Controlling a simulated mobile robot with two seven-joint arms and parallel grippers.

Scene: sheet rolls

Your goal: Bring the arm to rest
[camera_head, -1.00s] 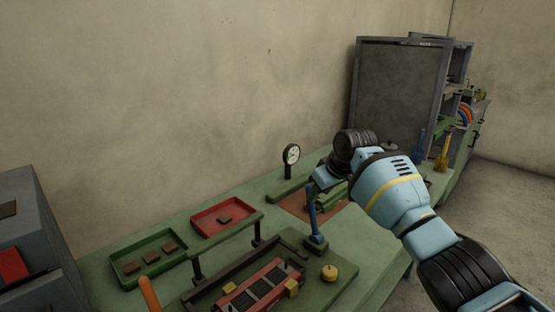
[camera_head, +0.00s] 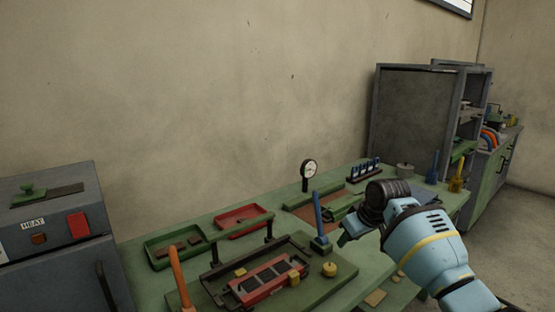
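My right arm comes in from the lower right, light blue with a yellow band. Its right gripper (camera_head: 349,233) points left and down over the front right part of the green bench (camera_head: 365,270). Its fingers are small and partly turned away, so I cannot tell whether they are open or shut. No held object shows clearly. A blue upright handle (camera_head: 318,212) stands just left of the gripper. My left gripper is not in view.
A red fixture (camera_head: 265,282) with yellow blocks sits on the bench. Behind it are a green tray (camera_head: 160,264), a red tray (camera_head: 223,225) and a dial gauge (camera_head: 309,170). A grey HEAT box (camera_head: 50,222) stands left, a grey cabinet (camera_head: 410,120) back right.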

